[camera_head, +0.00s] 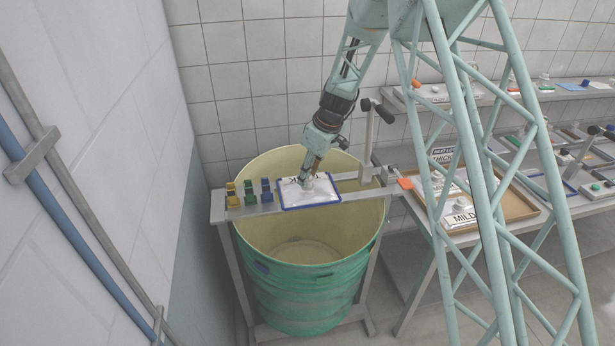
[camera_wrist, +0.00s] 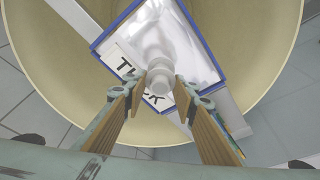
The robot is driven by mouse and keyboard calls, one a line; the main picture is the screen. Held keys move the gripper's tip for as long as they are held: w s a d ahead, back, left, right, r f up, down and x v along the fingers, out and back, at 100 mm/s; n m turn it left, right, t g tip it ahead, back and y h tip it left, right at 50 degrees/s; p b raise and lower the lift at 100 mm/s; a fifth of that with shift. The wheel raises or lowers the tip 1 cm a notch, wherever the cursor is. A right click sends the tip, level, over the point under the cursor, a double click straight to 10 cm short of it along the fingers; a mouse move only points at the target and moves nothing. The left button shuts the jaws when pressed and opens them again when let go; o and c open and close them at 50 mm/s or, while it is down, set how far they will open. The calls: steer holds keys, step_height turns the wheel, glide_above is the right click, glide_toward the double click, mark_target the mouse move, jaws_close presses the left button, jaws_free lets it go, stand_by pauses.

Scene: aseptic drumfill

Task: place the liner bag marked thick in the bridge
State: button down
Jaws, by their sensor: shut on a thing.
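The liner bag marked thick (camera_head: 298,193) is a clear-white bag with a blue border, over the drum's mouth at the bridge (camera_head: 347,186). In the wrist view the bag (camera_wrist: 185,45) shows its white spout and a label, partly hidden, reading "THICK". My gripper (camera_head: 306,180) is above the bag, shut on its spout, with the fingers (camera_wrist: 162,105) on either side. The bridge is a grey metal bar across the open green drum (camera_head: 300,290). I cannot tell whether the bag rests on the bridge or hangs just above it.
Yellow, green and blue clips (camera_head: 249,193) stand on the bridge left of the bag. A black-knobbed lever post (camera_head: 369,140) stands to its right. A brown tray (camera_head: 515,205) on the right table holds a bag marked "MILD" (camera_head: 460,214). A wall is close on the left.

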mark_target(316, 190)
steer(key=c, duration=2)
jaws_free()
steer(key=shift+c, duration=0.2)
steer(key=v, duration=1.2)
